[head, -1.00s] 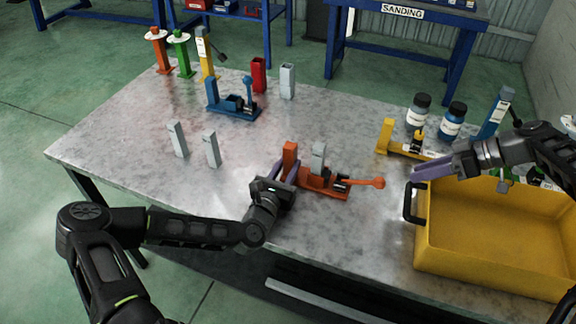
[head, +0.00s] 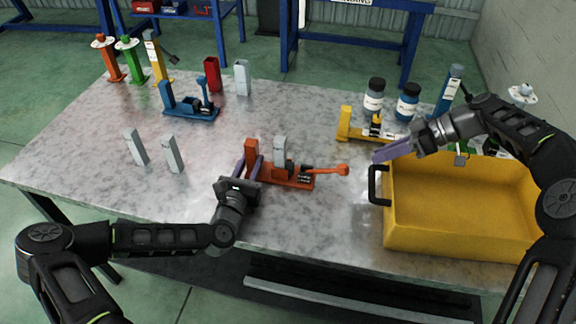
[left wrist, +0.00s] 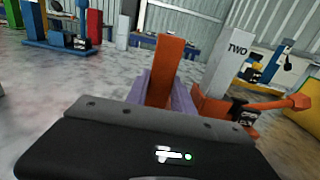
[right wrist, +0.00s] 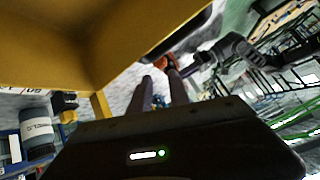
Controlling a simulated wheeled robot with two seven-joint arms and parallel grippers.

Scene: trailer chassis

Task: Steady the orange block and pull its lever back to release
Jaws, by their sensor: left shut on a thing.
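The orange block (head: 252,151) is the upright of an orange clamp fixture (head: 290,180) on the table. My left gripper (head: 247,169) is shut on this upright, which also shows between its purple fingers in the left wrist view (left wrist: 166,72). A grey block (head: 280,151) marked "TWO" stands in the fixture beside it. My right gripper (head: 380,156) is in the air to the right of the knob, above the yellow bin's handle side, apart from the lever. Its fingers (right wrist: 158,92) look apart in the right wrist view, with nothing between them.
A yellow bin (head: 455,225) with a black handle (head: 374,187) stands at the right, near the lever. A blue fixture (head: 190,108), a yellow fixture (head: 360,130) and loose grey blocks (head: 173,155) stand around. The table left of the orange fixture is mostly clear.

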